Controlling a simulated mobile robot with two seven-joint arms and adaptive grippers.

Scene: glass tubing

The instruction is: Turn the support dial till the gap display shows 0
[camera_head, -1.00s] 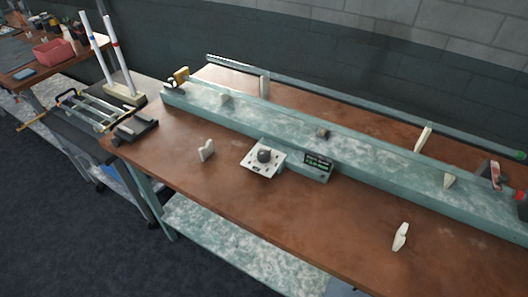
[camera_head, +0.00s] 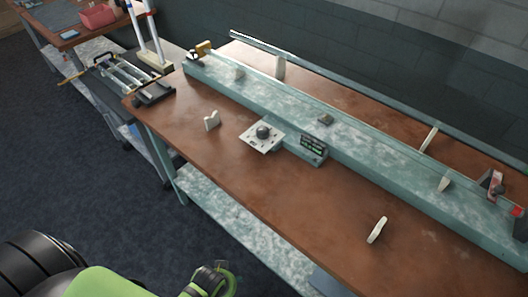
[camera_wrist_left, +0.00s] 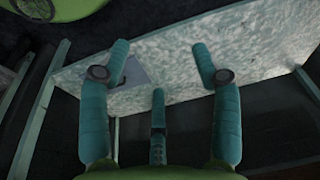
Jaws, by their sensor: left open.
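The support dial is a dark round knob (camera_head: 263,132) on a white square plate (camera_head: 262,138) at the front of the bench. The gap display (camera_head: 313,147) is a small dark panel with green characters just right of it, too small to read. My left gripper (camera_head: 222,271) shows partly at the bottom of the head view, below and apart from the dial. In the left wrist view the left gripper (camera_wrist_left: 160,75) has its fingers spread, open and empty, facing the bench's lower shelf (camera_wrist_left: 180,60). The right gripper is not in view.
A long pale green bed (camera_head: 385,155) with a glass tube behind it runs along the brown table (camera_head: 200,155). A side cart with racks stands at left.

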